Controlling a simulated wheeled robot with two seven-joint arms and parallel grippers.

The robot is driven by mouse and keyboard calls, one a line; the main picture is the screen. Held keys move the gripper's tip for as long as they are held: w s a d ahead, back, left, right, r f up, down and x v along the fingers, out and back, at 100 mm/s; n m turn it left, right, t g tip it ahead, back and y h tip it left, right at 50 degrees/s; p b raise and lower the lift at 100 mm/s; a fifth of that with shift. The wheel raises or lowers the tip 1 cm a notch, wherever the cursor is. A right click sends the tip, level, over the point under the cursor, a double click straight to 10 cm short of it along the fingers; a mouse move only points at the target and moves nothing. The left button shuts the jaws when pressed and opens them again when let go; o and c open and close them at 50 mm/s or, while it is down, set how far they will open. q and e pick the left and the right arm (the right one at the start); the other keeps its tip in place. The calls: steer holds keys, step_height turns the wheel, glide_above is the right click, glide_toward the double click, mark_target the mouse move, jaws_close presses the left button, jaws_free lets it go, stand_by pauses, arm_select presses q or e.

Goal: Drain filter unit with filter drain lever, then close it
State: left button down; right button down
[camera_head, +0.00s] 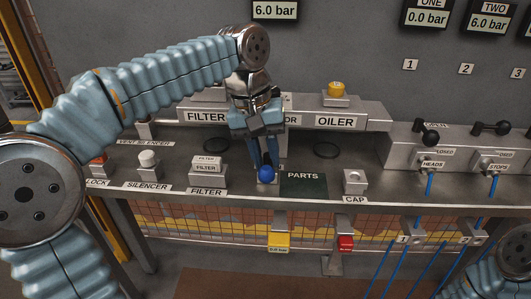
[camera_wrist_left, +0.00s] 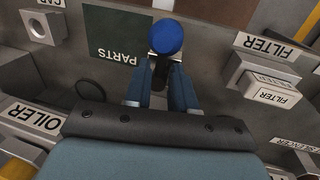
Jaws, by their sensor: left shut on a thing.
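My left gripper (camera_head: 265,160) reaches down from the bench's back ledge. Its fingers are shut on a lever with a round blue knob (camera_head: 266,174), taken to be the filter drain lever. In the left wrist view the blue knob (camera_wrist_left: 165,37) sits just beyond the fingertips (camera_wrist_left: 160,85), and a short dark stem shows between them. The filter unit behind, with its FILTER label (camera_head: 206,117), is partly hidden by my gripper and forearm. The lever's base and its valve position cannot be made out. My right gripper is out of view.
A dark green PARTS mat (camera_head: 303,184) lies right of the lever, and a FILTER block (camera_head: 207,174) stands left of it. A CAP block (camera_head: 355,181) is farther right. The OILER unit (camera_head: 337,95) with a yellow top stands behind. A display (camera_head: 275,10) reads 6.0 bar.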

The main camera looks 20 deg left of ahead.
arm_select(q)
steer(key=c, duration=1.2)
jaws_free()
steer(key=r, duration=0.4)
steer(key=a+r, duration=0.1)
steer(key=r, duration=0.4)
steer(key=a+r, duration=0.1)
steer(key=r, duration=0.3)
steer(key=shift+s+a+r, duration=0.25)
steer(key=shift+s+r, duration=0.05)
